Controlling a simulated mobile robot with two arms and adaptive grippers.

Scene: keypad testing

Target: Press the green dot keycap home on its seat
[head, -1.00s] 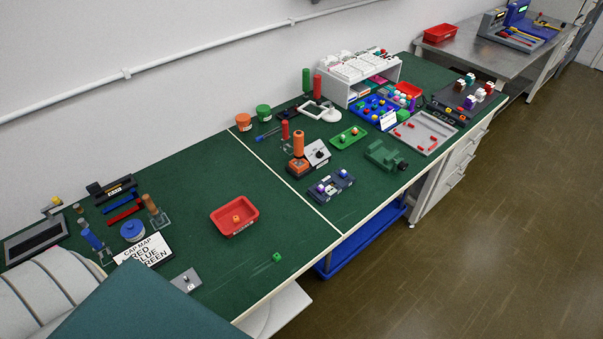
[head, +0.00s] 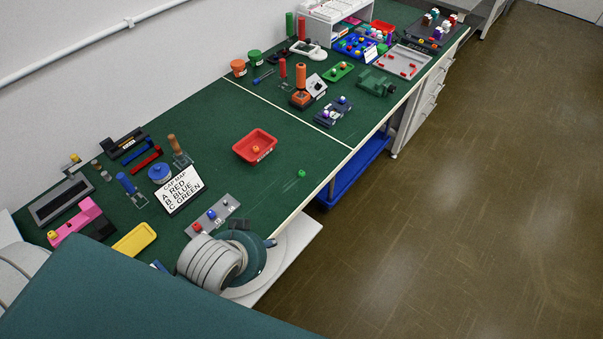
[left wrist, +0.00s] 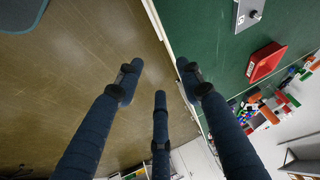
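A small green keycap (head: 301,173) lies on the green mat near the front edge, right of the red tray; its dot is too small to make out. A grey keypad strip (head: 213,215) holds a red cap (head: 197,227) and a blue cap (head: 212,215); its right-hand seat (head: 231,206) shows no coloured cap. The strip's end also shows in the left wrist view (left wrist: 245,14). My left gripper (left wrist: 155,85) has its dark blue fingers spread, empty, above the floor and table edge. One of my arms covers the mat's near edge in the head view. My right gripper is not in view.
The CAP MAP sign (head: 180,189) stands behind the strip. A red tray (head: 268,153) with an orange piece sits mid-mat. A yellow tray (head: 133,240) and pink tool (head: 80,222) lie left. Mat around the green keycap is clear; the table edge is close.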

